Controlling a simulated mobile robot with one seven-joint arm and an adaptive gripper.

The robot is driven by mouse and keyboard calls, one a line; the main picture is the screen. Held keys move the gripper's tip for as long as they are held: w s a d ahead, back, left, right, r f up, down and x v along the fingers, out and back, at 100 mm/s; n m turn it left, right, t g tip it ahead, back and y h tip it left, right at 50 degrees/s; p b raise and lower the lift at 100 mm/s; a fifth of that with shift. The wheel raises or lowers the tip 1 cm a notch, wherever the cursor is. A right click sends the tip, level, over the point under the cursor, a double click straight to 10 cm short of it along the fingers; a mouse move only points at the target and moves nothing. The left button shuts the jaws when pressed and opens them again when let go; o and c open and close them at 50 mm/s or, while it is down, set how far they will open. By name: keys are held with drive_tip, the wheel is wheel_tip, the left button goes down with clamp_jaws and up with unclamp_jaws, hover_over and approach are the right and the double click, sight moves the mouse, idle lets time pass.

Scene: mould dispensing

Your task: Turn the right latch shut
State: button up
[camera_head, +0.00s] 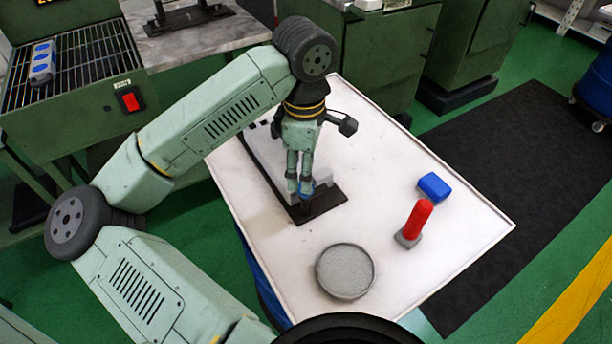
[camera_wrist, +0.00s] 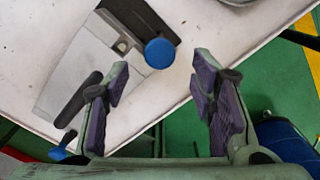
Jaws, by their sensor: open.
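The grey mould (camera_wrist: 85,75) lies on a black base plate (camera_head: 322,205) on the white table; my arm and gripper hide much of it in the head view. In the wrist view a round blue latch knob (camera_wrist: 160,53) sits at the mould's edge. A second blue knob (camera_wrist: 61,153) shows at lower left, near a dark bar (camera_wrist: 78,100). I cannot tell for sure which one is the right latch. My gripper (camera_head: 304,187) points down over the mould. In the wrist view its fingers (camera_wrist: 160,75) are apart and empty, with the first knob beyond the gap between their tips.
A round grey dish (camera_head: 345,272), a red-handled tool (camera_head: 416,222) and a blue block (camera_head: 434,186) stand on the white table (camera_head: 380,150). Bare table lies between them and the mould. A green machine with a grate (camera_head: 85,65) and red switch (camera_head: 130,100) stands at left.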

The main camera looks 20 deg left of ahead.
drive_tip(key=shift+f+p, duration=0.45)
drive_tip(key=shift+f, duration=1.85)
drive_tip(key=shift+d, duration=0.1)
drive_tip(key=c, duration=1.1)
drive_tip(key=shift+c, duration=0.2)
